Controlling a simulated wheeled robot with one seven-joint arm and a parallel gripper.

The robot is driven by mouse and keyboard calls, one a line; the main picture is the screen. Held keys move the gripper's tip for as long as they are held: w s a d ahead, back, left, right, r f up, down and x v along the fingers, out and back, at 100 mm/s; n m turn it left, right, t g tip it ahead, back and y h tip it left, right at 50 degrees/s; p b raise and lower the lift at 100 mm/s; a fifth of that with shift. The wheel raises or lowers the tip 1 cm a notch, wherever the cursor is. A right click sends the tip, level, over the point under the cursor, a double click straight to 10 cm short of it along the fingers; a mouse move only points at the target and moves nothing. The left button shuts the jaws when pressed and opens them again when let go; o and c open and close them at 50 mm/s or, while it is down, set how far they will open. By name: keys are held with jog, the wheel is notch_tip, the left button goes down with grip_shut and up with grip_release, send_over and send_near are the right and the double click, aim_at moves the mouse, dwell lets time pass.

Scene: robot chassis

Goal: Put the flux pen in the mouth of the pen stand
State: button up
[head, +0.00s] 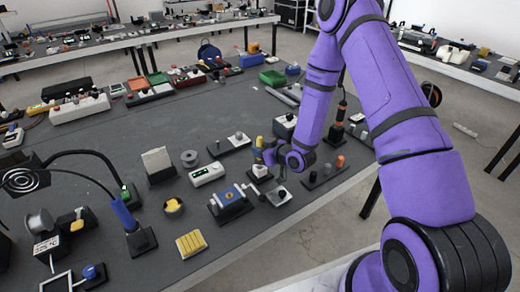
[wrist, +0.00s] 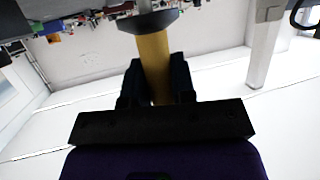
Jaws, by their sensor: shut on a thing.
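My gripper (head: 268,156) is above the near right part of the dark bench. It is shut on a yellow pen-like body, the flux pen (head: 259,141). In the wrist view, the flux pen (wrist: 155,60) stands between the dark jaws of my gripper (wrist: 157,88). A dark flared collar and a grey stem show at its upper end there. Below the gripper are a small white block on a dark base (head: 260,171) and a dark block with a grey knob (head: 281,194). I cannot tell which thing is the pen stand, or see its mouth clearly.
A blue device on a dark base (head: 229,199) is close by on the left. A dark rack with orange and grey pegs (head: 325,172) stands on the right. A white meter (head: 207,174) and a grey spool (head: 190,158) lie farther left. The mid-bench behind is fairly clear.

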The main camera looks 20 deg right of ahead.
jog(key=shift+f, duration=1.2)
jog(key=o, duration=1)
jog(key=shift+c, duration=0.2)
jog(key=v, duration=1.1)
jog(key=shift+w, duration=0.1)
jog(key=shift+r, duration=0.1)
notch_tip(320, 180, up, 10)
